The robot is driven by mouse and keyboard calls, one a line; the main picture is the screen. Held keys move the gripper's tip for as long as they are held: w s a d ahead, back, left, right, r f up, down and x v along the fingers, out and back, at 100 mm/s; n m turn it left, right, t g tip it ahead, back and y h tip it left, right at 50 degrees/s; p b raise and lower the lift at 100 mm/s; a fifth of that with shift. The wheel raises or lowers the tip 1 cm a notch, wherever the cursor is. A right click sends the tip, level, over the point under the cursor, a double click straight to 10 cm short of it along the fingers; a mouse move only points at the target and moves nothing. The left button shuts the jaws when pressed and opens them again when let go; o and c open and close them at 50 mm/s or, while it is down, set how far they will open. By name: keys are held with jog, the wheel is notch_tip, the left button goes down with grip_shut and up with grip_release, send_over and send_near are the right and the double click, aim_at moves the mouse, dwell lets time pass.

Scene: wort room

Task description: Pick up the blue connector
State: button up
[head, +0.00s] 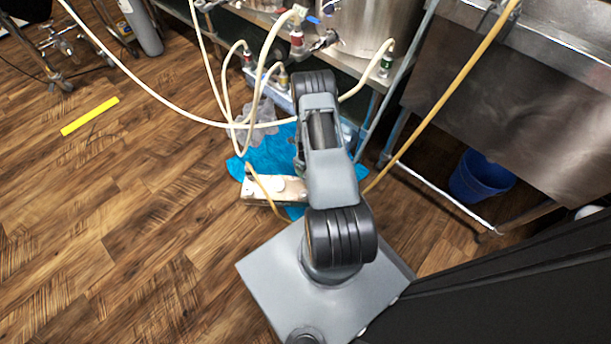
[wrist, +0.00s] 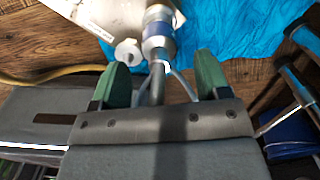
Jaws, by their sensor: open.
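The blue connector (wrist: 158,42) is a silvery cylinder with a blue band, in the upper middle of the wrist view. Its near end lies between the two green fingertips of my gripper (wrist: 159,62) in the picture. The fingers are spread with a gap on each side of it, and I see no contact. How far it is below the fingers I cannot tell. A thin grey hose or rod runs from it toward the gripper. In the head view my arm covers the middle, and I cannot make out the connector or the fingertips there.
A metal box (head: 256,190) lies on a blue cloth (head: 235,166) on the wooden floor, beside the connector. A blue bucket (head: 478,178) stands under the steel sink at right. The floor at left is mostly clear.

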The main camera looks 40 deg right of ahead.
notch_tip(320, 180, down, 5)
jog(key=shift+r+b, duration=0.2)
jog(key=shift+b, duration=0.85)
jog(key=shift+c, duration=0.2)
jog(key=c, duration=1.1)
